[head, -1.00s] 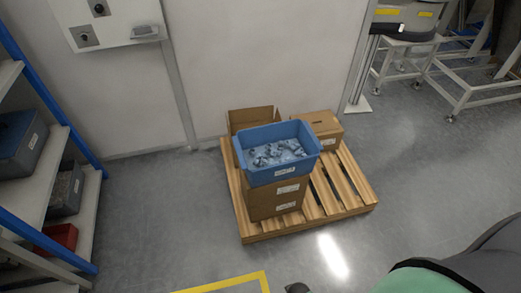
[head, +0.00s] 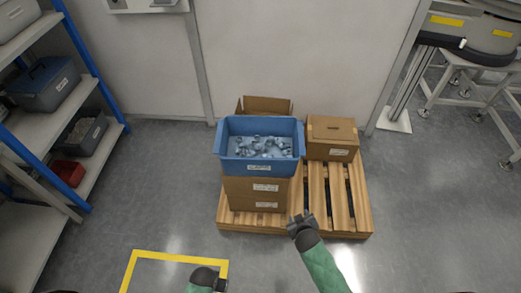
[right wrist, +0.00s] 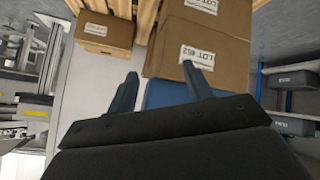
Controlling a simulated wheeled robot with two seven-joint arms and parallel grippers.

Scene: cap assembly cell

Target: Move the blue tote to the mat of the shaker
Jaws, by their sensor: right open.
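The blue tote (head: 258,168) sits on top of a cardboard box (head: 240,195) on the wooden pallet. It holds many small grey parts and has a white label on its front. Part of the tote also shows between and behind the fingers in the right wrist view (right wrist: 166,94). My right gripper (head: 302,218) is open and empty, in front of the tote's stack and to its right, apart from it. Its two fingers show in the right wrist view (right wrist: 160,70). My left gripper (head: 222,284) is only partly visible at the bottom edge. I cannot make out a shaker mat.
A closed carton (head: 331,138) stands right of the tote on the pallet (head: 340,205), and an open box (head: 265,104) stands behind it. A blue-framed shelf (head: 85,90) is at left. A machine on a stand (head: 470,40) is at upper right. Floor around the pallet is clear.

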